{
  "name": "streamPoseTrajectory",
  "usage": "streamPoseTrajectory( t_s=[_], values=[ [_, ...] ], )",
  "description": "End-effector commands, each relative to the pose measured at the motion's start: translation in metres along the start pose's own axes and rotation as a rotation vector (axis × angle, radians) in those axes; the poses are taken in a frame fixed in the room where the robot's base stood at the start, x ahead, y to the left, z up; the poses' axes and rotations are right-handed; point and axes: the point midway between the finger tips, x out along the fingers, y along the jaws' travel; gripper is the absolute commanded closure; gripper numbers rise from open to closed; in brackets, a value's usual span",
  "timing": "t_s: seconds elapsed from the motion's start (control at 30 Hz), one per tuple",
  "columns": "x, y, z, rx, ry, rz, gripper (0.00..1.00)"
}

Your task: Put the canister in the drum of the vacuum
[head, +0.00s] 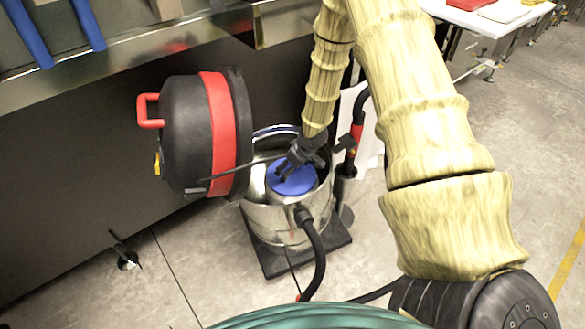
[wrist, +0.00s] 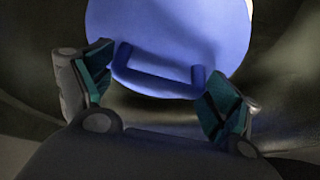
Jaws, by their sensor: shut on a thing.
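The canister (head: 291,180) has a round blue top and sits within the mouth of the metal vacuum drum (head: 262,214). In the wrist view the blue canister (wrist: 170,35) shows a raised bar handle on its top. My gripper (head: 288,171) reaches down into the drum from above. In the wrist view my gripper (wrist: 155,88) has its fingers at the two ends of the handle, shut on the canister. The canister's lower part is hidden by the drum wall, so I cannot tell whether it touches the bottom.
The vacuum's black and red lid (head: 218,130) is tipped open to the left of the drum. A black hose (head: 316,250) hangs from the drum's front. The drum stands on a dark base (head: 277,265). Open floor (head: 180,270) lies to the left.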

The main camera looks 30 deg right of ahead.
Motion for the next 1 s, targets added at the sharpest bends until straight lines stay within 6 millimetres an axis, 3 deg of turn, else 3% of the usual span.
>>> streamPoseTrajectory(
  t_s=[0.7, 0.73, 0.77, 1.0],
  values=[
    [0.011, 0.0, 0.005, 0.001, 0.0, 0.0, 0.75],
    [0.011, 0.0, 0.005, 0.001, -0.001, 0.0, 0.05],
    [0.011, 0.0, 0.005, 0.001, -0.001, 0.0, 0.0],
    [0.011, 0.0, 0.005, 0.0, -0.001, 0.0, 0.0]
  ],
)
